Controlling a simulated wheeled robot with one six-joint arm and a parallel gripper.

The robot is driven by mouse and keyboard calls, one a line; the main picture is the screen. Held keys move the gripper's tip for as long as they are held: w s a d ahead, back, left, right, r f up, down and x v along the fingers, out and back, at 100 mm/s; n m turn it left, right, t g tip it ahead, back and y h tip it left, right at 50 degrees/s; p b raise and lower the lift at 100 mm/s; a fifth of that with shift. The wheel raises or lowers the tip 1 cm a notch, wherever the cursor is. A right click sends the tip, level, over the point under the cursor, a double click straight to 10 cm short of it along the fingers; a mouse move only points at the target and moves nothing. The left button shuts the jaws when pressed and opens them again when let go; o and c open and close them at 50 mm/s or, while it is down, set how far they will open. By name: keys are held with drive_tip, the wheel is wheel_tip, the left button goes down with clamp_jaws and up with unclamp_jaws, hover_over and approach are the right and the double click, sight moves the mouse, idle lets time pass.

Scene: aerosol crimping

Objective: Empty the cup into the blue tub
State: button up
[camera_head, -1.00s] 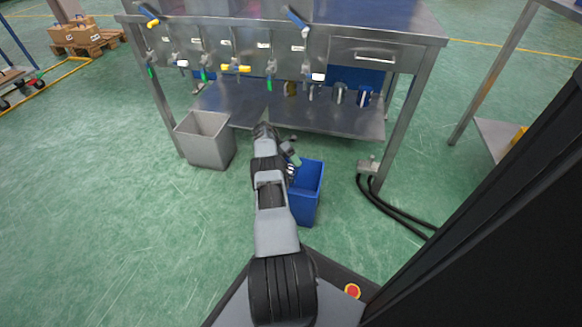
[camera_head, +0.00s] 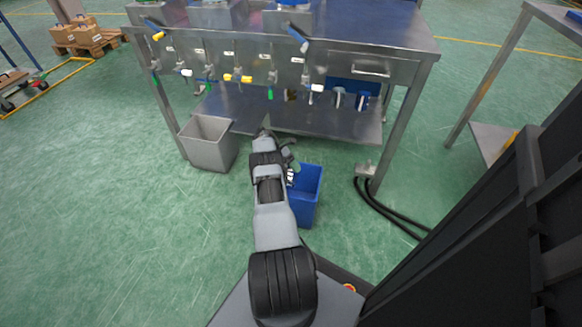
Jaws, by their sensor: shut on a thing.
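The blue tub (camera_head: 306,208) stands on the floor in front of the steel bench, just right of my forearm. My gripper (camera_head: 291,164) is at the far end of my arm, over the tub's left rear part, and is partly hidden by my arm. It is shut on a small grey-green cup (camera_head: 295,167), which looks tilted down at the tub's opening. The cup's mouth and contents are too small to make out. The inside of the tub is mostly hidden.
A grey bin (camera_head: 208,150) stands left of my arm. Black hoses (camera_head: 385,208) lie on the floor at right.

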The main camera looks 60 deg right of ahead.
sight(290, 169)
drive_tip(key=shift+a+r+m+h+p, duration=0.15)
drive_tip(key=shift+r+m+h+p, duration=0.4)
drive_tip(key=shift+p, duration=1.15)
drive_tip(key=shift+s+a+r+p, duration=0.1)
drive_tip(key=shift+r+p, duration=0.2)
drive_tip(key=shift+p, duration=0.25)
drive_tip(key=shift+f+t, duration=0.1)
drive_tip(key=shift+t, duration=0.2)
drive_tip(key=r+h+p, duration=0.1)
drive_tip(key=p, duration=0.2)
drive_tip(key=shift+a, duration=0.15)
drive_tip(key=p, duration=0.1)
drive_tip(key=m+h+p, duration=0.1)
drive_tip(key=p, duration=0.1)
drive_tip(key=shift+s+a+r+t, duration=0.1)
drive_tip(key=shift+a+r+t, duration=0.1)
drive_tip(key=shift+r+t, duration=0.15)
drive_tip(key=shift+f+h+p, duration=0.1)
drive_tip(key=shift+h+p, duration=0.15)
drive_tip(key=shift+p, duration=0.05)
